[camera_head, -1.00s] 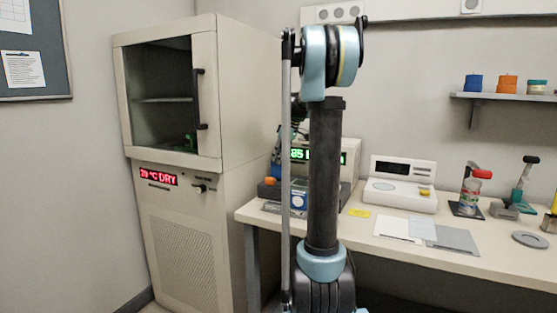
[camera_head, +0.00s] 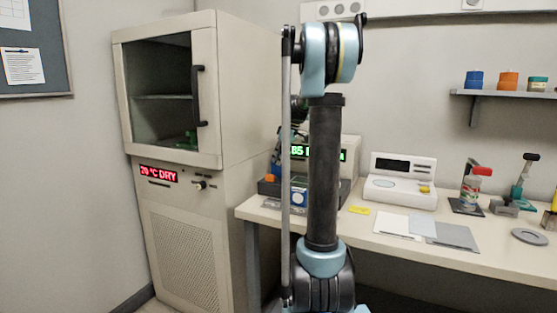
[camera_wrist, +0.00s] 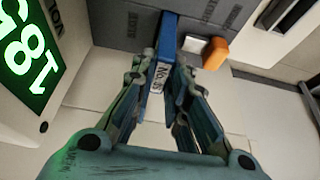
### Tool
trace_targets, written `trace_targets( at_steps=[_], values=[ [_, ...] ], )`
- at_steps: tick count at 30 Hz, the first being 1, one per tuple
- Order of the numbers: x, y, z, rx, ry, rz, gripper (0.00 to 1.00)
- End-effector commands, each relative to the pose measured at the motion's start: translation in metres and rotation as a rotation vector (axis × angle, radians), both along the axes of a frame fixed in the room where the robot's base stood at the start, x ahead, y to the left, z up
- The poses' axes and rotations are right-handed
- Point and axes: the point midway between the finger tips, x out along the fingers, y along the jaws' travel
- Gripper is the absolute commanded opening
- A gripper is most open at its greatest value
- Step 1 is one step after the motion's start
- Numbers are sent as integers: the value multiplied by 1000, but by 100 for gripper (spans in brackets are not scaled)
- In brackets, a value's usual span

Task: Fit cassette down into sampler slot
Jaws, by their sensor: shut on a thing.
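My gripper (camera_wrist: 162,78) is shut on a blue cassette (camera_wrist: 167,40) with a white number label, seen in the wrist view. The cassette's far end reaches the dark grey block of the sampler (camera_wrist: 215,18), which bears faint lettering. I cannot tell whether the cassette is inside a slot, touching, or just above it. An orange block and a white block sit beside it on the grey part. In the head view, the sampler's dark grey base (camera_head: 268,188) shows left of my arm, which hides most of the gripper and cassette.
A beige instrument with a green display (camera_head: 330,153) stands behind my arm and also shows in the wrist view (camera_wrist: 30,55). A tall cabinet (camera_head: 180,215) is at left. A scale (camera_head: 400,192), sheets and a bottle (camera_head: 473,185) lie to the right.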

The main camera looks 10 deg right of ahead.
Motion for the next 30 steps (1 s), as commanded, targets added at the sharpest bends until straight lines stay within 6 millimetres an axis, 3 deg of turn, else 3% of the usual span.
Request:
trace_targets(
  at_steps=[30],
  values=[
    [0,0,-20,0,0,0,0]
  ],
)
